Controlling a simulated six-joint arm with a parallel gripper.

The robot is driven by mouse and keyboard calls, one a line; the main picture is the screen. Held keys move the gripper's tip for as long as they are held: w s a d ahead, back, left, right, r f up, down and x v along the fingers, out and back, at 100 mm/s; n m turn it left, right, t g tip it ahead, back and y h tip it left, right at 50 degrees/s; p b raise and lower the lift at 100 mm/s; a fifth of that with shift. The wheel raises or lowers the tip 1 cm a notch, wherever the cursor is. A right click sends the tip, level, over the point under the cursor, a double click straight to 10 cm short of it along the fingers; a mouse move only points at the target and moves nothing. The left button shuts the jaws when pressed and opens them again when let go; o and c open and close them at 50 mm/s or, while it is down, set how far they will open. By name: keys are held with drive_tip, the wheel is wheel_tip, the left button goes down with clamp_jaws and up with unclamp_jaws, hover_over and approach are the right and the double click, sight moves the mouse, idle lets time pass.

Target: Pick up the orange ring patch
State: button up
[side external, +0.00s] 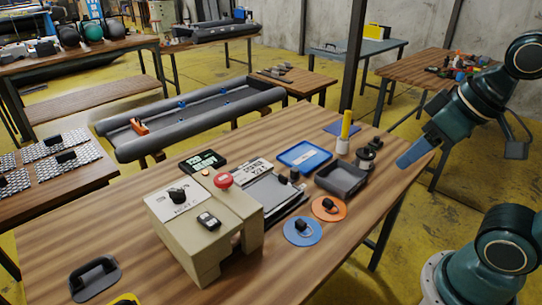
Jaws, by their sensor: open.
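The orange ring patch (339,211) lies flat on the wooden worktable (350,240), near its right side. A small black part sits at its middle. My gripper (404,162) is raised above the table's right edge, well up and to the right of the patch and apart from it. Its blue fingers point down and to the left, seen nearly edge-on, with nothing visible between them. The gripper is open.
A blue ring patch (303,236) lies just left of the orange one. A dark grey tray (342,190) stands behind it. A beige machine with a red button (223,181) stands to the left. A yellow stick in a white holder (343,146) stands behind the tray. The front right tabletop is clear.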

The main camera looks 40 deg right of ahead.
drive_tip(key=shift+w, duration=0.1)
drive_tip(key=w+d+f+m+g+y, duration=0.1)
drive_tip(key=w+d+f+m+g, duration=0.1)
drive_tip(key=w+m, duration=0.4)
drive_tip(key=w+d+f+m+g, duration=0.2)
drive_tip(key=w+d+m, duration=0.1)
drive_tip(key=w, duration=0.4)
drive_tip(key=w+d+f+m+y, duration=0.1)
drive_tip(key=w+d+f+m, duration=0.2)
drive_tip(key=f, duration=0.3)
drive_tip(key=w+d+f+m+g+y, duration=0.1)
drive_tip(key=w+d+f+m+y, duration=0.1)
drive_tip(key=d+f+m, duration=0.4)
drive_tip(key=shift+w+d+f+y, duration=0.25)
drive_tip(key=shift+w+f+y, duration=0.05)
drive_tip(key=shift+w+f, duration=0.55)
approach(330, 205)
drive_tip(key=f, duration=0.1)
drive_tip(key=w+f, duration=0.1)
drive_tip(key=shift+w+f, duration=0.25)
drive_tip(key=shift+f, duration=0.05)
drive_tip(key=shift+a+f, duration=0.15)
drive_tip(key=shift+f, duration=0.15)
